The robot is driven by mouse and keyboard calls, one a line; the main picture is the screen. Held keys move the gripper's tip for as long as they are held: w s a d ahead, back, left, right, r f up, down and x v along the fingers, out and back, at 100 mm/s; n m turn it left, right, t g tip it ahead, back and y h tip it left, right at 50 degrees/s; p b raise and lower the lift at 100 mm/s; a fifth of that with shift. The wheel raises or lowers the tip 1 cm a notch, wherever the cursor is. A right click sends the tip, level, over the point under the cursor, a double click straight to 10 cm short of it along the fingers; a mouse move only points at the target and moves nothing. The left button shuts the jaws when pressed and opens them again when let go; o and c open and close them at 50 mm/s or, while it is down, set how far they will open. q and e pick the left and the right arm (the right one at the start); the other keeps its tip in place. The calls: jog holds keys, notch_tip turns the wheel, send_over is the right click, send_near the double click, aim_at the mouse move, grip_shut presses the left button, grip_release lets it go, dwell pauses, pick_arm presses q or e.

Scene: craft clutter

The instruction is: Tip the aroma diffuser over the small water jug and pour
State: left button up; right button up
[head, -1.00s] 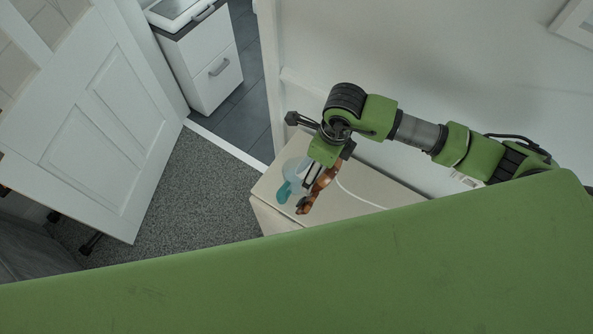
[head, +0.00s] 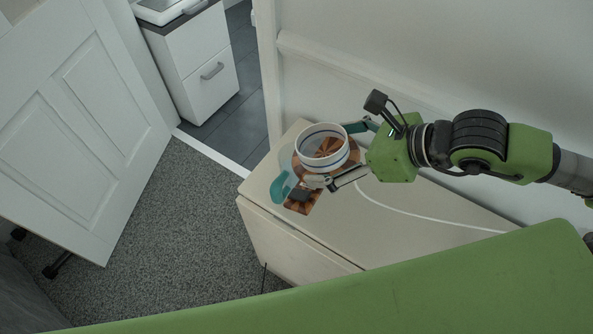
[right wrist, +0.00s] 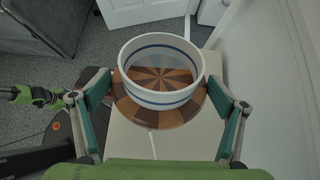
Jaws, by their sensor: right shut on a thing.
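A white round vessel with blue bands (head: 322,147), which I take for the aroma diffuser, is between the fingers of my right gripper (head: 346,157). Its open mouth faces up towards the head camera. A pale, see-through thing with a teal part (head: 280,188), likely the small water jug, is mostly hidden beside and behind the diffuser. My left gripper (right wrist: 8,92) seems to show small at the left edge; its jaws are unclear.
The pale cabinet top (head: 410,225) is clear to the right, apart from a white cord (head: 400,210). A wood-patterned piece (head: 302,203) shows below the near finger. A wall runs behind. A white door (head: 75,110) stands at left, over grey carpet (head: 180,235).

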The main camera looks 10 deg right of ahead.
pick_arm(q)
jog(key=d+f+b, duration=0.3)
jog(key=f, duration=0.1)
pick_arm(e)
jog(key=shift+f+t+y, duration=0.4)
jog(key=shift+f+y, duration=0.1)
jog(key=shift+f, duration=0.35)
jog(key=shift+r+p, duration=0.65)
jog(key=shift+p, duration=0.05)
jog(key=shift+w+r+p, duration=0.1)
jog(key=shift+r+p, duration=0.2)
jog(key=shift+p, duration=0.1)
notch_tip(320, 180, up, 2)
jog(key=shift+r+p, duration=0.25)
jog(key=shift+p, duration=1)
pick_arm(q)
jog(key=a+r, duration=0.4)
jog(key=shift+w, duration=0.15)
pick_arm(e)
jog(key=shift+f, duration=0.1)
